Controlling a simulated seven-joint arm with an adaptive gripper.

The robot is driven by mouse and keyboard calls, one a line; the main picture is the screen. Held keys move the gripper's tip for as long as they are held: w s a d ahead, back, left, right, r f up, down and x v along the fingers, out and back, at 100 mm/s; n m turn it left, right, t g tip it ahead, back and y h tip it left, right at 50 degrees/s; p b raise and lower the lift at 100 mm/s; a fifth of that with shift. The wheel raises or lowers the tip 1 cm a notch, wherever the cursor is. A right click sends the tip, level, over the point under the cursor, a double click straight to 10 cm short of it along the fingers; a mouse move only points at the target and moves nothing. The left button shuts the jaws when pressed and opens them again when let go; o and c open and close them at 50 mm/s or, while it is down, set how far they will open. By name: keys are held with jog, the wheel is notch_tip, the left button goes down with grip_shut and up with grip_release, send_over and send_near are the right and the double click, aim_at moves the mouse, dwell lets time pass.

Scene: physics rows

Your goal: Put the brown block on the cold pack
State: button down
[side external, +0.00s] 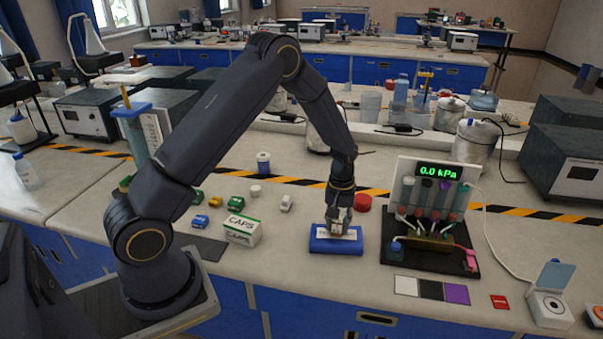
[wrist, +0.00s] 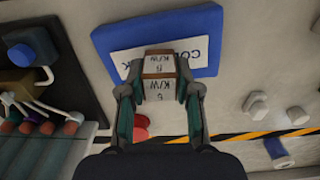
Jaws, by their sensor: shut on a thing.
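The cold pack is a flat blue slab with a white label. It lies on the bench in the side view (side external: 318,245) and spans the upper part of the wrist view (wrist: 205,22). My gripper (side external: 338,227) points down over the pack. In the wrist view my gripper (wrist: 159,68) is shut on the brown block (wrist: 158,69), which has white labels with dark lettering. The block is over the pack's label and hides part of it. I cannot tell whether its underside touches the pack. In the side view the fingers mostly hide the block.
A red round object (side external: 362,203) stands just behind the pack. A gauge rig on a black base (side external: 425,264) is close on the right. A CAPS box (side external: 241,230) and several small blocks lie left. Colour cards (side external: 431,289) lie at front right.

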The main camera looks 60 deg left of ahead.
jog(key=shift+f, duration=0.25)
jog(key=c, duration=0.8)
grip_release()
jog(key=s+d+r+m+t, duration=0.1)
jog(key=s+r, duration=0.1)
jog(key=r, duration=0.8)
jog(key=s+d+r+m, duration=0.1)
jog(key=s+r, duration=0.1)
jog(key=r, duration=0.8)
jog(key=s+d+r+m+t, duration=0.1)
jog(key=s+r+m, duration=0.1)
jog(key=s, duration=0.4)
jog(key=s+d+r+m+t, duration=0.2)
jog(key=s+r, duration=0.2)
jog(key=s, duration=0.3)
jog(key=s+d+r+m+t, duration=0.1)
jog(key=s+d+r+m, duration=0.1)
jog(key=s, duration=0.4)
jog(key=shift+s+r+m+t, duration=0.2)
jog(key=shift+r+m+t, duration=0.1)
jog(key=shift+r+m, duration=0.25)
